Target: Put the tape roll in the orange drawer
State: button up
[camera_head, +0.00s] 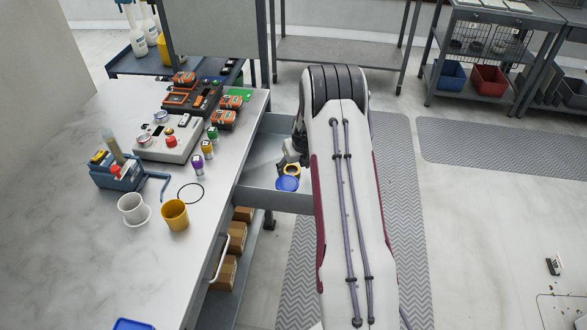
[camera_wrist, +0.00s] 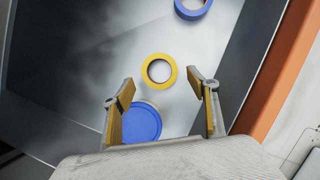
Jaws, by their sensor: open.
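A yellow tape roll (camera_wrist: 145,72) lies flat on the grey floor of an open drawer (camera_head: 265,158), and its ring also shows in the head view. A blue ring (camera_wrist: 192,16), perhaps another tape roll, is cut by the top edge of the wrist view. A blue disc (camera_wrist: 142,124) lies beside the yellow roll, partly between my fingers. My gripper (camera_wrist: 162,82) is open and empty, its fingertips on either side of the yellow roll in that view; contact cannot be told. An orange edge (camera_wrist: 285,72) borders the drawer at right. My arm hides part of the drawer in the head view.
The bench top (camera_head: 95,215) left of the drawer holds a white cup (camera_head: 132,208), a yellow cup (camera_head: 175,215), a blue tool holder (camera_head: 118,174) and a control box (camera_head: 167,143). Boxes (camera_head: 236,238) sit on a shelf below. Drawer walls stand close around my gripper.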

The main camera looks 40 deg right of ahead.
jog(key=d+v, duration=0.1)
jog(key=v, duration=0.9)
jog(key=shift+a, duration=0.45)
jog(key=shift+r, duration=0.15)
jog(key=s+a+r+n+y, duration=0.1)
jog(key=s+a+r+n, duration=0.4)
jog(key=a+r+n, duration=0.5)
jog(key=s+a+r+n, duration=0.5)
jog(key=a+r+n, duration=0.45)
jog(key=r, duration=0.25)
jog(key=s+a+r+n, duration=0.1)
jog(key=s+a+n, duration=0.2)
jog(key=s+n, duration=0.3)
jog(key=s+a+r+n, duration=0.2)
jog(key=s+a+n, duration=0.2)
jog(key=s+n, duration=0.3)
jog(key=s+a+r+n+t, duration=0.1)
jog(key=s+a+n, duration=0.3)
jog(key=s, duration=0.6)
jog(key=shift+s+a+n, duration=0.2)
jog(key=shift+s+n, duration=0.15)
jog(key=shift+n, duration=0.8)
